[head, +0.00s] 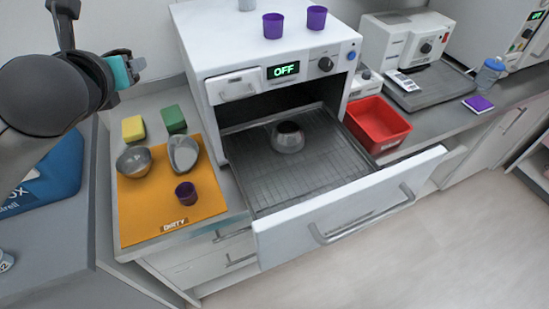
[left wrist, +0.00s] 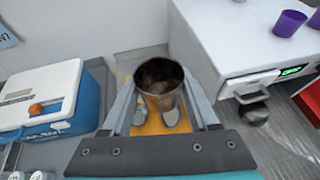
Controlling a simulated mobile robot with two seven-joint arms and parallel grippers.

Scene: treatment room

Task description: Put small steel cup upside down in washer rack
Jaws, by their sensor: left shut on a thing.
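My left gripper (head: 134,68) is raised at the upper left of the head view, above the counter and left of the washer. In the left wrist view it is shut on a small steel cup (left wrist: 158,86), with its fingers on either side. The cup's open mouth faces the wrist camera and its inside looks brown and stained. The washer rack (head: 262,178) is pulled out over the open white drawer door (head: 345,205). A rounded steel vessel (head: 288,141) with a dark top sits on the rack towards the back. My right gripper is not in view.
A red bin (head: 377,125) stands right of the washer. The front and sides of the rack are clear.

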